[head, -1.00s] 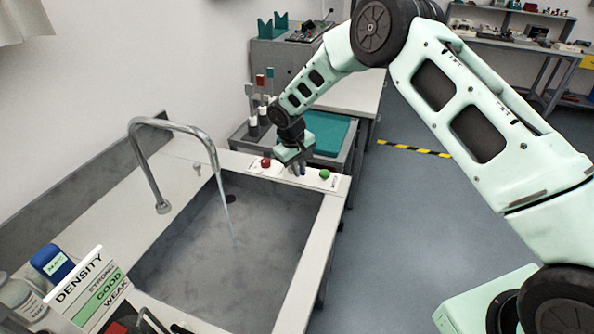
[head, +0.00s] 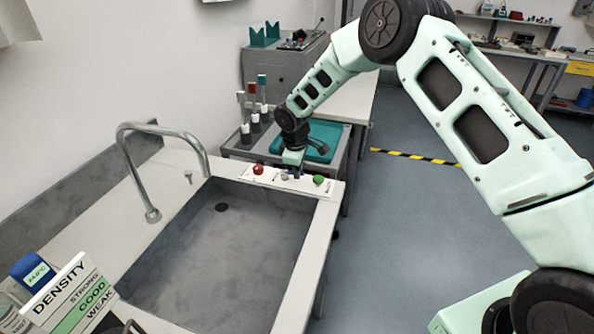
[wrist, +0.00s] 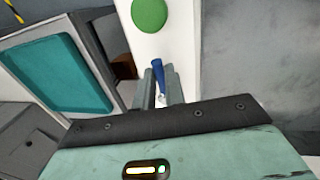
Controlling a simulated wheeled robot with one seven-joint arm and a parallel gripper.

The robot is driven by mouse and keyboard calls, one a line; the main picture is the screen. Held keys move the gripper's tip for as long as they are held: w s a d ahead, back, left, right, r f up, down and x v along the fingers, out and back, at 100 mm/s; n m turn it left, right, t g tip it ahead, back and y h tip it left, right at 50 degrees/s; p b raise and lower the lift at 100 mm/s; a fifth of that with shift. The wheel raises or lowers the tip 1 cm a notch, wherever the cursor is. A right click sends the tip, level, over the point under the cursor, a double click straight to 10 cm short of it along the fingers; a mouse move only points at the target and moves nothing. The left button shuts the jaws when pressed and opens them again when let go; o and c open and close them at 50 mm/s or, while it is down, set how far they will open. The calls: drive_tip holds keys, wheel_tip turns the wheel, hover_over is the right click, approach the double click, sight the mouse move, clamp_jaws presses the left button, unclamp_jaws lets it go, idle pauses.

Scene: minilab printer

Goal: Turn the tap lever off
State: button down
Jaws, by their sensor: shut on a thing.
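The tap lever (wrist: 158,74) is a small blue handle, seen in the wrist view between my two fingers. My gripper (wrist: 161,88) is shut on it, over the white strip at the far rim of the sink. In the head view my gripper (head: 291,172) sits between a red knob and a green knob and largely hides the lever. The curved metal tap (head: 165,129) stands on the left side of the grey sink (head: 225,265). No water stream shows under its spout.
The red knob (head: 258,169) and green knob (head: 318,180) flank my gripper closely. A teal tray (head: 322,136) and bottles with coloured tops (head: 262,100) stand beyond the sink. A density sign (head: 72,295) is at the near left. Open floor lies right.

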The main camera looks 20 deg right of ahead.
drive_tip(key=shift+r, duration=0.1)
idle(0.3)
drive_tip(key=c, duration=1.5)
unclamp_jaws()
drive_tip(key=s+r+b, duration=0.1)
drive_tip(key=r, duration=0.4)
drive_tip(key=s+a+r+b, duration=0.1)
drive_tip(key=r, duration=0.5)
drive_tip(key=r+b, duration=0.1)
drive_tip(key=r, duration=0.5)
drive_tip(key=shift+s+a, duration=0.4)
drive_tip(key=s+a+r+y, duration=0.1)
drive_tip(key=s+a, duration=0.4)
drive_tip(key=s, duration=0.5)
drive_tip(key=s+a+r+y, duration=0.1)
drive_tip(key=s+a, duration=0.4)
drive_tip(key=s, duration=0.5)
drive_tip(key=s+d+f+m, duration=0.1)
drive_tip(key=s, duration=0.6)
drive_tip(key=s+d+f+m+g, duration=0.1)
drive_tip(key=s, duration=0.6)
drive_tip(key=s+d+f+m, duration=0.1)
drive_tip(key=s, duration=0.6)
drive_tip(key=shift+s+g, duration=0.4)
